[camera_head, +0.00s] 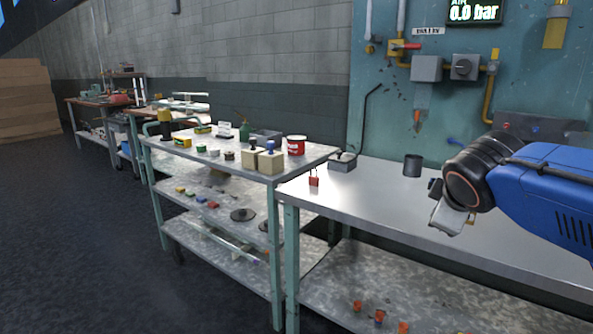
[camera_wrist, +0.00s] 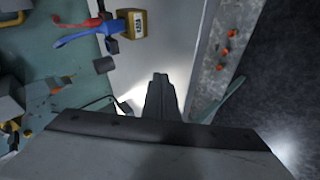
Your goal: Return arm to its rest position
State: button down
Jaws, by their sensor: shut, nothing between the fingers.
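My arm reaches in from the right edge of the head view as a blue link with a dark wrist. My gripper (camera_head: 449,218) hangs off the wrist above the metal bench, pale at its outer part, with its fingertips hard to make out there. In the wrist view my gripper (camera_wrist: 160,77) points over the bench top, its two dark fingers together with nothing between them. The metal bench (camera_head: 385,205) is below and around it. The gripper looks clear of the bench and of the things on it.
A dark cup (camera_head: 412,164) and a red padlock-like piece (camera_head: 314,179) are on the bench. A teal wall panel (camera_head: 395,110) with valves and pipes stands behind. A cart (camera_head: 325,153) with small items is to the left. Open floor (camera_head: 80,230) lies further left.

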jog(key=s+a+f+m+g+y, duration=0.2)
jog(key=s+f+m+g, duration=0.2)
jog(key=s+f+m, duration=0.6)
jog(key=s+f, duration=0.7)
jog(key=s, duration=0.1)
jog(key=shift+s+f+m+g+y, duration=0.2)
jog(key=shift+s+m+g+y, duration=0.1)
jog(key=shift+s+y, duration=0.1)
